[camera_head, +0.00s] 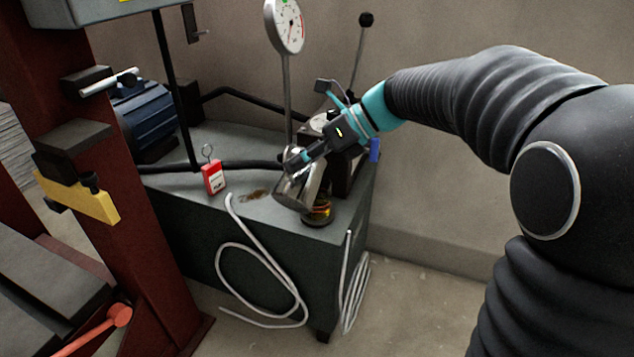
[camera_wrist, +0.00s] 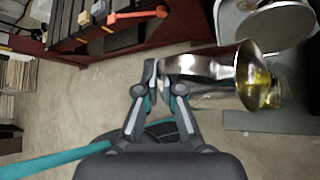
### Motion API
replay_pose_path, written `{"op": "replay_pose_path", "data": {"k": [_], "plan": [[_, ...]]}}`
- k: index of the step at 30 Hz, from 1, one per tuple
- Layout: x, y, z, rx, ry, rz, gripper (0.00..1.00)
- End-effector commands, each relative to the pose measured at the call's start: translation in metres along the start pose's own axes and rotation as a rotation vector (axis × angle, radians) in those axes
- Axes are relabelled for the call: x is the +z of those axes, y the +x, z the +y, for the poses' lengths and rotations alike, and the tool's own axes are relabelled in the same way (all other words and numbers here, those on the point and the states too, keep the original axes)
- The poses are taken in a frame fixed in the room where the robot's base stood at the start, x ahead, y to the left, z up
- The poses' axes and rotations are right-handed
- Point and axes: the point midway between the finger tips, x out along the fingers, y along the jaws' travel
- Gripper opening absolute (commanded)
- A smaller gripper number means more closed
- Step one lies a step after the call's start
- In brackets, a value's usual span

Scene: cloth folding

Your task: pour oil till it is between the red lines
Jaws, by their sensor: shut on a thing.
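My gripper (camera_head: 303,160) is shut on a shiny metal jug (camera_head: 292,192) and holds it tilted at the front right of the dark cabinet top. The gripper also shows in the wrist view (camera_wrist: 164,80), with its fingers at the jug's near end. The jug (camera_wrist: 208,65) has its wide mouth towards the right there. Yellow oil (camera_wrist: 262,85) shows at the mouth in the wrist view. The jug partly covers the vessel. I cannot make out the red lines or the oil level.
The cabinet (camera_head: 250,215) carries a red tag (camera_head: 213,177), a dial gauge (camera_head: 285,25) on a rod, and a blue motor (camera_head: 145,118). A white hose (camera_head: 262,262) hangs down its front. A red-brown frame (camera_head: 125,200) stands at the left. Floor is clear at the right.

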Motion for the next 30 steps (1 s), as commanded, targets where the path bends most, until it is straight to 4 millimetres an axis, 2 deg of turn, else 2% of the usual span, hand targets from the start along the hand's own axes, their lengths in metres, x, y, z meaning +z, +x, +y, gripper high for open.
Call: {"op": "replay_pose_path", "data": {"k": [30], "plan": [[0.0021, -0.0025, -0.0041, 0.042, 0.04, -0.007, 0.0]]}}
